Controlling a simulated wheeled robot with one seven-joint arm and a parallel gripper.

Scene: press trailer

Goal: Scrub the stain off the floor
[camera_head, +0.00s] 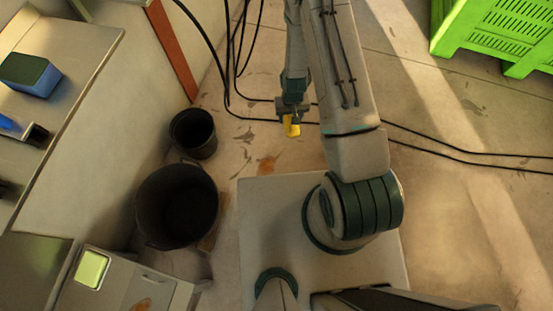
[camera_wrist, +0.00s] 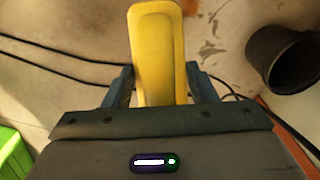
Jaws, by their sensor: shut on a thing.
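My gripper (camera_head: 291,113) is shut on a yellow tool (camera_head: 292,129), above the floor in the head view. In the wrist view the tool (camera_wrist: 157,45) is a long yellow piece with a rounded end, held between my two fingers (camera_wrist: 155,88). Its underside is hidden, so I cannot tell whether it has bristles. An orange-brown stain (camera_head: 267,164) marks the concrete floor, below and left of the tool in the head view, near the edge of my base. The tool appears apart from the stain.
A small black bucket (camera_head: 194,133) and a larger black bin (camera_head: 177,205) stand left of the stain. Black cables (camera_head: 440,148) cross the floor by my gripper. A green crate (camera_head: 500,33) stands at upper right. A counter holding a blue-green sponge (camera_head: 30,75) runs along the left.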

